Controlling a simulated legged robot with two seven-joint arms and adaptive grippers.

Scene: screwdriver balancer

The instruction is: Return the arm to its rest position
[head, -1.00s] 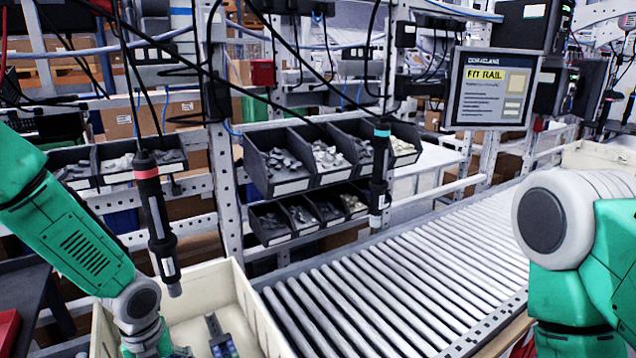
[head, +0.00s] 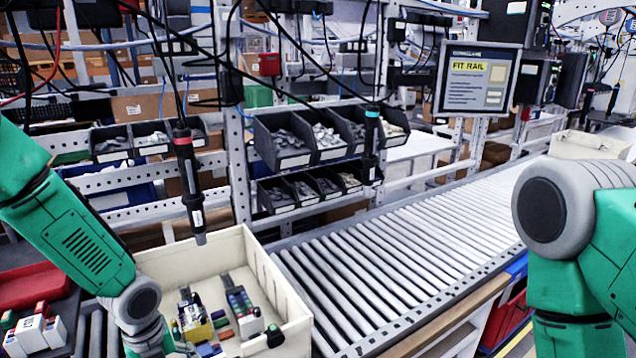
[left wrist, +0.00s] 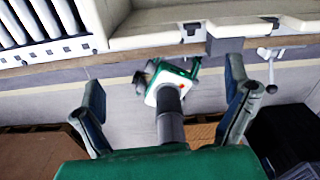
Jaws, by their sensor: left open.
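My left arm (head: 85,235) comes in from the left in the head view, bent down over the near left side of the cream tote (head: 285,285). Its gripper is below the head picture. A dark screwdriver with a red band (head: 190,182) hangs nearly upright above the tote, apart from my arm. A second screwdriver with a teal band (head: 371,145) hangs further right. My right arm (head: 570,230) shows at the right edge; its gripper is out of view.
The tote holds coloured blocks and rail-like parts (head: 241,305). A roller conveyor (head: 400,255) runs beside it to the back right. Parts bins (head: 283,147) stand behind, with a screen (head: 478,80) reading "FIT RAIL". A red tray (head: 30,287) lies at left.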

